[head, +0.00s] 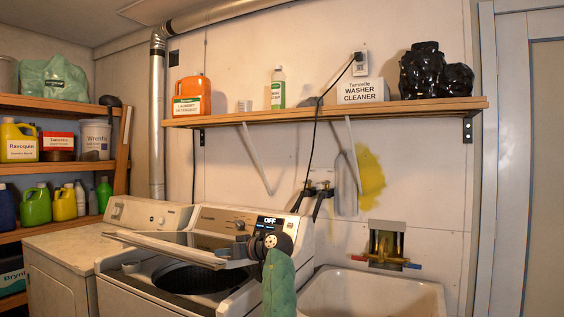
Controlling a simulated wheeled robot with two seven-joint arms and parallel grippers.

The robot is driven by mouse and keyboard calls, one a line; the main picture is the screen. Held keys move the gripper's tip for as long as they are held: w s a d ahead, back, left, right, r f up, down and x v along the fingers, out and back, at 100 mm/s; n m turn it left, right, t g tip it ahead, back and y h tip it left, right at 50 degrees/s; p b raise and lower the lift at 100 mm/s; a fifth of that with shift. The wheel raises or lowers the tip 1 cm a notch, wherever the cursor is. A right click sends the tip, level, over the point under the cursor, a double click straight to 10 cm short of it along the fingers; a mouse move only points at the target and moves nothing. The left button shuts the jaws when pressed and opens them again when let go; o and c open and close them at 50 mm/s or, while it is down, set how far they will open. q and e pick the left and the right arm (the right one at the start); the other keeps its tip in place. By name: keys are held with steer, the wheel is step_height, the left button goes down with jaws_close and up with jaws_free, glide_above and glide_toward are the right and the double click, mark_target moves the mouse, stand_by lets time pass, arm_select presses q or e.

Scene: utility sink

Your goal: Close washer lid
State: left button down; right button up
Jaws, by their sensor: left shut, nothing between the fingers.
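The white washer (135,285) stands at the lower centre, left of the sink. Its lid (165,246) has a pale front edge and a dark panel. The lid is partly open, its front edge held out above the dark drum opening (195,279), which shows beneath it. My left gripper (243,250) is shut and empty at the lid's right end, in front of the control panel. Its dark wrist hides part of the panel, and I cannot tell whether the fingers touch the lid. My right gripper is out of view.
A white utility sink (372,300) is right of the washer. A second white machine (65,248) stands to its left. A wooden shelf (330,111) with bottles and boxes runs above. Shelves with jugs (35,207) are at far left. Hoses and a cord hang behind the washer.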

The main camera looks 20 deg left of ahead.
mark_target(222, 268)
arm_select(q)
steer(key=shift+n+t, duration=0.3)
steer(key=shift+n, duration=0.2)
steer(key=shift+s+f+b, duration=0.2)
steer(key=shift+f+b, duration=0.2)
steer(key=shift+f, duration=0.4)
steer(key=shift+s+f+b, duration=0.15)
steer(key=shift+f+b, duration=0.3)
steer(key=shift+f, duration=0.35)
steer(key=shift+s+f+b, duration=0.2)
steer(key=shift+f+b, duration=0.2)
steer(key=shift+f, duration=0.4)
